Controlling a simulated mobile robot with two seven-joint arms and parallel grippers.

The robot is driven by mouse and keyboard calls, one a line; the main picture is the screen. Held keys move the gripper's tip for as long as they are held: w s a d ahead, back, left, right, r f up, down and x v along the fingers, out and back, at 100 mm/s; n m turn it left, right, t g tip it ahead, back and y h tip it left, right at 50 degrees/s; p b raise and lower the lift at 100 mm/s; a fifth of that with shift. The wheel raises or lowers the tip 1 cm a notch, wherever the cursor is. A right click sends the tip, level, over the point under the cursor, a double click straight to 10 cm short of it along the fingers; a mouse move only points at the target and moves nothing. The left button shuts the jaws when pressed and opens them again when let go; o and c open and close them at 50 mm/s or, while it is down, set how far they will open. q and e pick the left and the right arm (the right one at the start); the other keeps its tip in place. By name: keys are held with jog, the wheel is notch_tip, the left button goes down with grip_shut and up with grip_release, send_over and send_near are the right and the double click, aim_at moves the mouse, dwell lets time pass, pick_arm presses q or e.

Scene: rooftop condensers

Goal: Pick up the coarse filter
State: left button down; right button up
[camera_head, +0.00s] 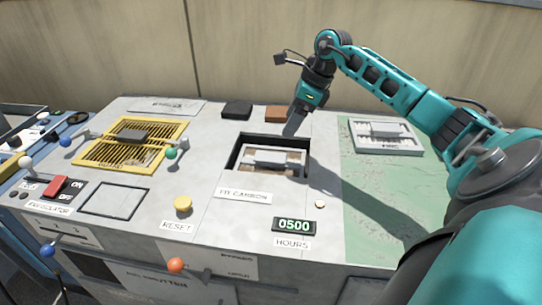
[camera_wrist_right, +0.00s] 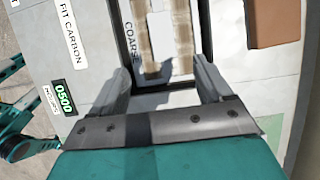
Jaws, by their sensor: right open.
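The coarse filter (camera_head: 265,172) sits in a dark rectangular recess in the middle of the grey panel, a pale frame with brownish media and a raised light bar across it. In the right wrist view, the filter (camera_wrist_right: 150,38) lies beyond the fingertips, with the word COARSE beside it. My right gripper (camera_head: 292,124) is open and empty, above the panel just behind and to the right of the recess. Its two fingers (camera_wrist_right: 163,84) are spread apart in the wrist view. My left gripper is not visible in either view.
A similar white filter (camera_head: 385,146) lies on the green mat (camera_head: 362,215) at the right. A dark block (camera_head: 236,110) and a brown block (camera_head: 276,114) stand behind the recess. A yellow grille (camera_head: 100,155) with levers is at the left.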

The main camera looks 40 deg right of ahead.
jog(key=b, duration=0.1)
send_over(271, 156)
jog(key=s+d, duration=0.1)
jog(key=s, duration=0.1)
jog(key=f, duration=0.6)
jog(key=shift+s+d+f, duration=0.15)
jog(key=shift+s+f, duration=0.05)
jog(key=shift+f, duration=0.15)
jog(key=shift+b+x, duration=0.75)
jog(key=shift+x, duration=2.05)
jog(key=shift+w+d, duration=0.15)
jog(key=c, duration=1.2)
jog(key=shift+r, duration=0.1)
jog(key=shift+c, duration=0.4)
